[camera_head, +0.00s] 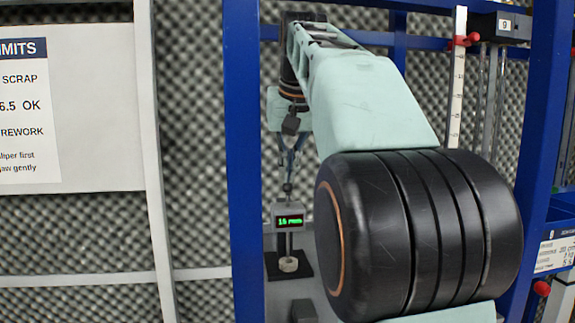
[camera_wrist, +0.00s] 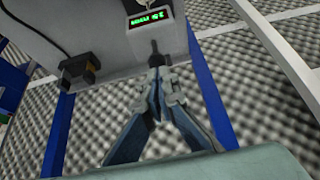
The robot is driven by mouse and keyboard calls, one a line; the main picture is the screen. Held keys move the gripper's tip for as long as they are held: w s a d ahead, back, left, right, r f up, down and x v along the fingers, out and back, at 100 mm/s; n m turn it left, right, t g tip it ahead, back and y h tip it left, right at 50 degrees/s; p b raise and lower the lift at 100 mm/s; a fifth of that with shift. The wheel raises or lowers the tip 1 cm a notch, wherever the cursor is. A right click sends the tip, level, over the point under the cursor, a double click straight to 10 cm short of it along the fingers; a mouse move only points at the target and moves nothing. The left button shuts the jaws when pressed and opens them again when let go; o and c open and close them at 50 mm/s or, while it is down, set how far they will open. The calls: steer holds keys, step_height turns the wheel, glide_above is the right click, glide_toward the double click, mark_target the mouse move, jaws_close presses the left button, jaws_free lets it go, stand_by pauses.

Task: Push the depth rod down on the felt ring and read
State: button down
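The depth gauge (camera_head: 289,219) stands in the head view with a lit green display that seems to read about 15 mm; the last digit is hard to make out. Its dark depth rod (camera_head: 288,188) rises above the display housing. The pale felt ring (camera_head: 288,264) sits on the black base plate (camera_head: 302,271) under the gauge. My gripper (camera_head: 289,172) points down just above the rod's top, its fingertips drawn together. In the wrist view the fingertips (camera_wrist: 157,82) meet at the dark rod (camera_wrist: 155,58); I cannot tell whether they touch it. The display (camera_wrist: 149,19) appears upside down there.
Blue posts (camera_head: 241,150) frame the bay, with foam walls behind. A limits sign (camera_head: 25,110) hangs at left. A white scale (camera_head: 457,80) with a red clamp stands at right. A dark fixture (camera_wrist: 75,65) is left of the gauge in the wrist view.

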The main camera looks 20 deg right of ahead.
step_height(320, 180, up, 5)
steer(key=p, duration=0.5)
steer(key=shift+p, duration=0.3)
stand_by(0.7)
